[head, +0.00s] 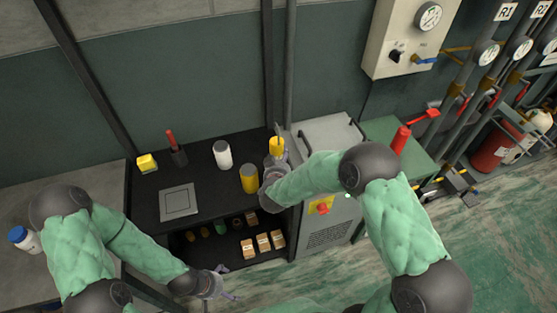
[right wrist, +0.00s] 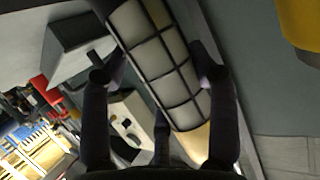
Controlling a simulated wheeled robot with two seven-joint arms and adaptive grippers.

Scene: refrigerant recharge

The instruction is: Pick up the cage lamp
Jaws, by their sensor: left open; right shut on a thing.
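The cage lamp (right wrist: 150,52) fills the middle of the right wrist view, a pale tube behind a dark wire grid, tilted. My right gripper (right wrist: 158,75) is shut on it, with fingers on both sides of the tube. In the head view the lamp shows as a yellow piece (head: 277,146) at my right gripper (head: 276,158), by the right end of the black shelf. The gripper and arm hide the rest of it, and I cannot tell whether it touches the shelf. My left gripper (head: 218,283) is open and empty, low in front of the shelf.
The black shelf (head: 212,208) holds a white can (head: 222,154), a yellow can (head: 249,178), a yellow block (head: 147,163) and a red-handled tool (head: 174,147). Small boxes (head: 263,242) stand below. A grey machine (head: 328,133) stands right of the shelf.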

